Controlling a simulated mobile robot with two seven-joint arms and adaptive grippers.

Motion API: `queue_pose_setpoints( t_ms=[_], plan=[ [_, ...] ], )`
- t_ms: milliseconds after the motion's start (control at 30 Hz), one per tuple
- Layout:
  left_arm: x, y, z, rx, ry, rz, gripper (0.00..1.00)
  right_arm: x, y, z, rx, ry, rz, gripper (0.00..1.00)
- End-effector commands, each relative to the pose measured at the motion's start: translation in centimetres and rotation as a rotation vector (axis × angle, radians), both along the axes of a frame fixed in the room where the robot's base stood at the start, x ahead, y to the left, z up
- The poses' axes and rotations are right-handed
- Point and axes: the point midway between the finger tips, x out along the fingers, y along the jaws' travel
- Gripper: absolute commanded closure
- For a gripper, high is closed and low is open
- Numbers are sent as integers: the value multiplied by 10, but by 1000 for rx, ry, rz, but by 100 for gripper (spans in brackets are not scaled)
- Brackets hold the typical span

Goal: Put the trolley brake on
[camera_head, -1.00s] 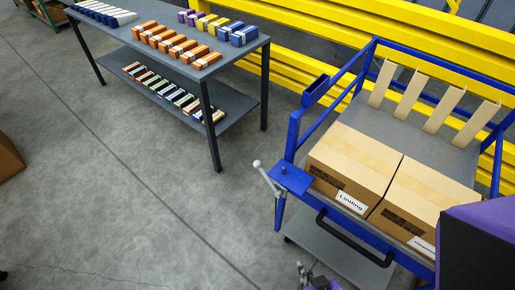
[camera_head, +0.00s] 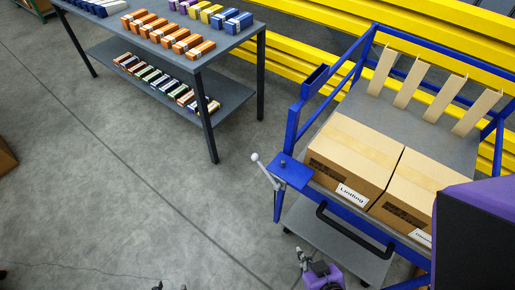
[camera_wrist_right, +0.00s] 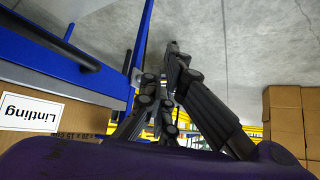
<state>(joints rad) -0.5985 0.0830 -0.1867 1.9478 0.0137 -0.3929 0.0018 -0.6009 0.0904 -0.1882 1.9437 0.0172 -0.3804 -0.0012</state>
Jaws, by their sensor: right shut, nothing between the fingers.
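The blue trolley (camera_head: 292,125) stands at the right of the head view. A grey lever (camera_head: 267,172) with a pale ball knob (camera_head: 255,157) sticks up and to the left beside the blue corner plate (camera_head: 293,176); it looks like the brake lever. My right gripper (camera_head: 305,254) is shut and empty at the bottom of the head view, below the lever and apart from it. In the right wrist view its dark fingers (camera_wrist_right: 174,52) point past the trolley's blue frame (camera_wrist_right: 136,50). Two small dark tips at the bottom edge seem to be my left gripper (camera_head: 170,286).
Two cartons (camera_head: 352,155) lie on the trolley's top, above a black handle (camera_head: 350,236) and a lower grey shelf (camera_head: 330,240). A table with small boxes (camera_head: 235,50) stands at upper left, and yellow rails (camera_head: 300,50) run behind. The floor left of the trolley is clear.

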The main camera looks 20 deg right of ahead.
Motion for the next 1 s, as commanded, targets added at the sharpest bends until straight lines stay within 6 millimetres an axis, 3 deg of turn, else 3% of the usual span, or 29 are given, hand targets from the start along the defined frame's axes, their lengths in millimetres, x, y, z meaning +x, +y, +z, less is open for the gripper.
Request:
queue_pose_setpoints(
  t_ms=[167, 300, 400, 600, 700, 1000],
  plan=[
    [-47, -1, -64, -1, 114, 0, 60, 14, 2, -43, 0, -83, 71, 100],
    [-90, 2, -129, 5, 213, 0, 60, 63, 7, -71, 9, -299, 157, 100],
    [-107, 5, -165, 11, 253, 3, 60, 105, 10, -73, 17, -498, 208, 100],
    [-98, 12, -212, 23, 240, 7, 60, 174, 8, -49, 31, -901, 267, 100],
    [-86, 13, -227, 24, 224, 7, 60, 195, 4, -35, 37, -1063, 276, 100],
    [-73, 9, -242, 19, 210, 9, 60, 214, -5, -9, 44, -1278, 274, 100]
  ],
)
